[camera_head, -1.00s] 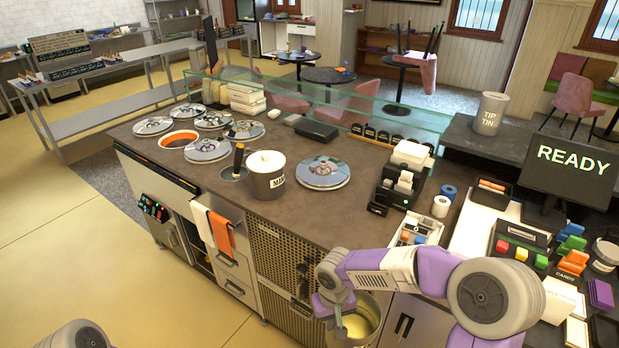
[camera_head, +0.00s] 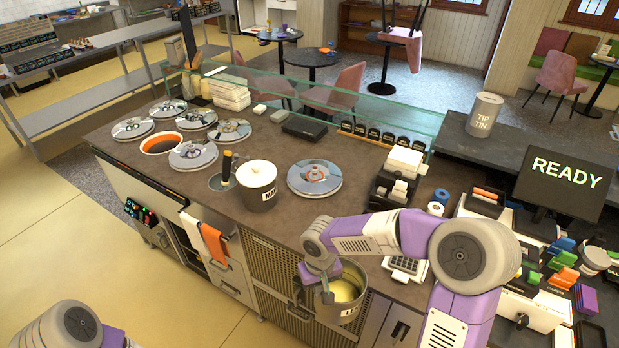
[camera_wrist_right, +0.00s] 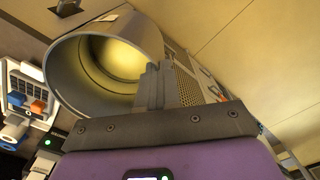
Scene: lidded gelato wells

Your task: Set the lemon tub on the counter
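The lemon tub (camera_head: 352,314) is a grey metal cylinder with pale yellow gelato inside and a partly visible label. In the head view it hangs at the counter's front edge, overlapping the cabinet front. My right gripper (camera_head: 325,290) is shut on its rim at the left side. In the right wrist view the tub (camera_wrist_right: 70,72) is tilted in the picture, its yellow inside showing, with the gripper fingers (camera_wrist_right: 157,85) on its wall. The brown counter (camera_head: 285,231) runs behind it. My left arm shows at the lower left; its gripper is out of view.
A mint tub (camera_head: 262,198) with white contents stands on the counter. Several lidded wells and one open orange-lined well (camera_head: 161,143) are at the left. A card printer (camera_head: 398,185) stands right. Bare counter lies between mint tub and front edge.

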